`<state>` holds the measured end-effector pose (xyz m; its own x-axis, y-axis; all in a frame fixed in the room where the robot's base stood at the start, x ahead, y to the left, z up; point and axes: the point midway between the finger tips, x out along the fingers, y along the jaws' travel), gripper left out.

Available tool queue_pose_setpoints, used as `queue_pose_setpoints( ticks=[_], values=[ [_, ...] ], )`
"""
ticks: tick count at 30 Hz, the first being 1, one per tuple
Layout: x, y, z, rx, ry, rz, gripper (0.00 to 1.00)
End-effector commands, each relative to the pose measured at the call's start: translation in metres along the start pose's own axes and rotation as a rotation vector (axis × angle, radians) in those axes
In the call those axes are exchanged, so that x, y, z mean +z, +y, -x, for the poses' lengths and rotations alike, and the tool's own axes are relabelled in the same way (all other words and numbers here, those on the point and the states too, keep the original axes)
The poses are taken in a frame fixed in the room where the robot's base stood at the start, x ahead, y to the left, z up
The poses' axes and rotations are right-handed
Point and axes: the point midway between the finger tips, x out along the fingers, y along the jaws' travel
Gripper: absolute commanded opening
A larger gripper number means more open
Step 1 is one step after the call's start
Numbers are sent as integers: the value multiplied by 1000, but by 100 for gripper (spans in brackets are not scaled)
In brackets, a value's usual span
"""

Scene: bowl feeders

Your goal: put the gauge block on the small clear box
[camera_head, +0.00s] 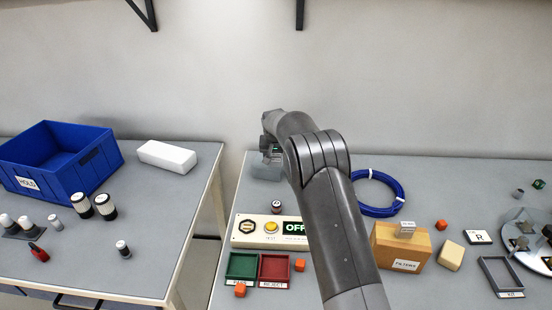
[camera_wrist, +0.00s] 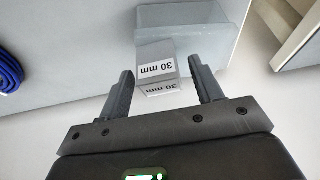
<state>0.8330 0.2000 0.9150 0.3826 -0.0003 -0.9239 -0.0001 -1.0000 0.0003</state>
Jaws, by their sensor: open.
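The gauge block (camera_wrist: 157,72), a grey metal block with white "30 mm" labels, is between my gripper's fingers in the wrist view. My gripper (camera_wrist: 160,64) is open, with a finger on each side of the block and narrow gaps visible. The small clear box (camera_wrist: 205,22) is a pale translucent box directly behind the block, which overlaps its edge and looks to rest on it; the exact contact is hidden. In the head view the clear box (camera_head: 265,171) stands at the back left of the right table, below my gripper (camera_head: 272,150). The block is not distinct there.
A blue cable coil (camera_head: 378,212) lies right of my arm. A control panel (camera_head: 262,236) with a yellow button, a green tray (camera_head: 241,266) and a red tray (camera_head: 273,268) are in front. A gap separates the left table (camera_head: 165,225).

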Motion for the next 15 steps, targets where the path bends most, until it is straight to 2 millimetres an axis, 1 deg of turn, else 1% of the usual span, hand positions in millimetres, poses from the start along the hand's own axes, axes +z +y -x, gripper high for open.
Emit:
queue_pose_setpoints(
  ticks=[5,10,15],
  values=[
    [-1,-1,32,-1,3,0,60],
    [-1,0,69,-1,3,0,60],
    [0,0,97,-1,2,0,60]
  ],
)
